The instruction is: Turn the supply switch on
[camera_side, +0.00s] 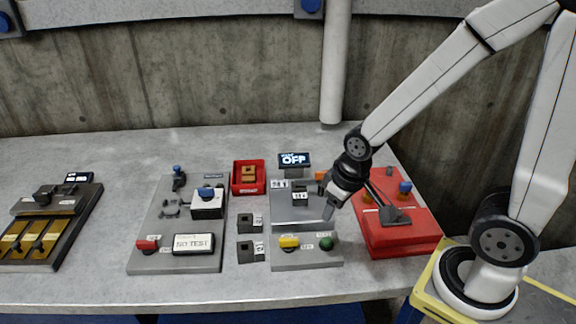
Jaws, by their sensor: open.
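The supply switch cannot be told for certain, because the small labels are too small to read. A yellow knob (289,241) and a green round knob (326,243) sit on the front strip of the middle grey panel (307,262). A red knob (147,245) sits on the left grey panel beside a display reading "NO TEST" (193,244). A small screen (294,159) behind the middle panel reads "OFF". My gripper (329,210) is open and points down above the right part of the middle panel, behind and apart from the green knob. Its finger gap shows poorly.
A red machine box (410,240) with a dark scoop-like part (396,214) stands just right of my gripper. Two black blocks (249,223) (250,250) and a red bin (248,189) stand left of the middle panel. A tray with brass pieces (32,238) lies far left. The table's front is clear.

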